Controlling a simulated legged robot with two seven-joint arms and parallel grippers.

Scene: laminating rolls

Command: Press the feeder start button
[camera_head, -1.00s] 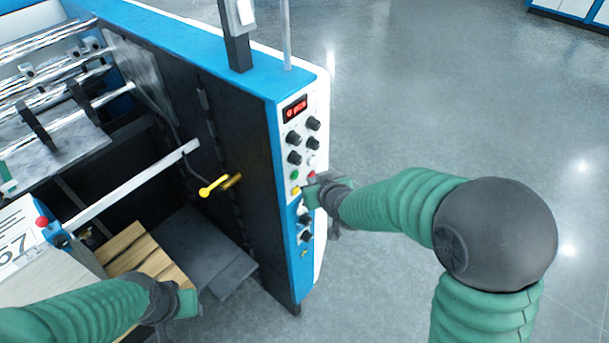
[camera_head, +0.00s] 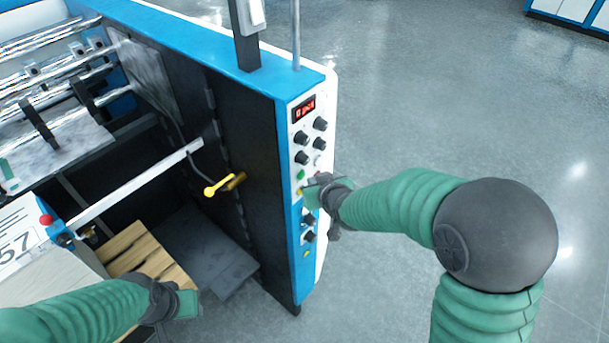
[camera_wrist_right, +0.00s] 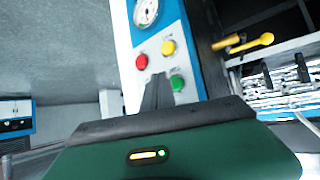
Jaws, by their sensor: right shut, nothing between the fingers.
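The control panel (camera_head: 304,145) is a narrow white and blue strip on the end of the machine. A green button (camera_head: 300,175) shows on it, with a yellow button (camera_head: 300,191) just below, partly covered. In the right wrist view the green button (camera_wrist_right: 177,84), yellow button (camera_wrist_right: 168,47) and red button (camera_wrist_right: 141,62) form a group. I cannot read which is labelled feeder start. My right gripper (camera_head: 309,190) is shut and empty in front of this group. Its fingertips (camera_wrist_right: 157,88) appear between red and green; contact cannot be told. My left gripper (camera_head: 194,303) is low at left, its jaws unclear.
Black knobs (camera_head: 302,138) and a red display (camera_head: 304,109) sit above the buttons, with more knobs (camera_head: 308,237) below. A yellow-handled lever (camera_head: 219,187) sticks out from the dark side wall. A wooden pallet (camera_head: 145,255) lies near my left arm. Floor at right is clear.

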